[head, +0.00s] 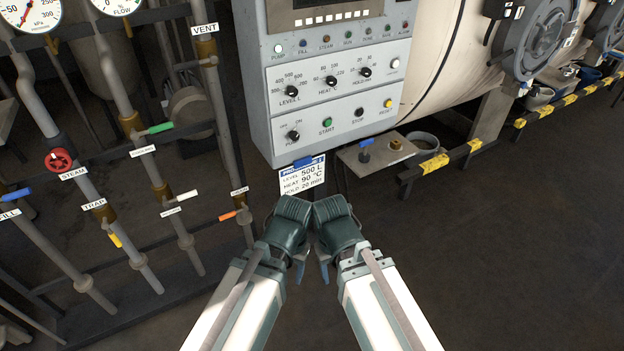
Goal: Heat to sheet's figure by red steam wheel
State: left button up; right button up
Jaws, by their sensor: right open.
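The red steam wheel (58,160) sits on a pipe at the left, above a STEAM label (74,174). The sheet (302,177) hangs below the control panel and reads level 500 L, heat 90 °C, hold 20 min; its lower edge is close to my grippers in the picture. My left gripper (290,222) and right gripper (336,222) are side by side at the lower middle, both well away from the wheel. The right one is open with nothing seen in it. The left one's jaws are not clear. The HEAT knob (331,81) is on the panel.
The control panel (335,100) has LEVEL and HOLD knobs and START and STOP buttons. Pipes with coloured levers, such as a green one (160,128) and an orange one (228,215), crowd the left. Gauges (30,12) show at top left. Floor at right is clear.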

aim_at(58, 157)
jog(key=u, duration=0.4)
jog(key=i+l+u, duration=0.1)
jog(key=u, duration=0.3)
jog(key=i+l+u, duration=0.1)
jog(key=u, duration=0.7)
jog(key=l+u, duration=0.15)
jog(key=u, duration=0.25)
jog(key=i+l, duration=0.05)
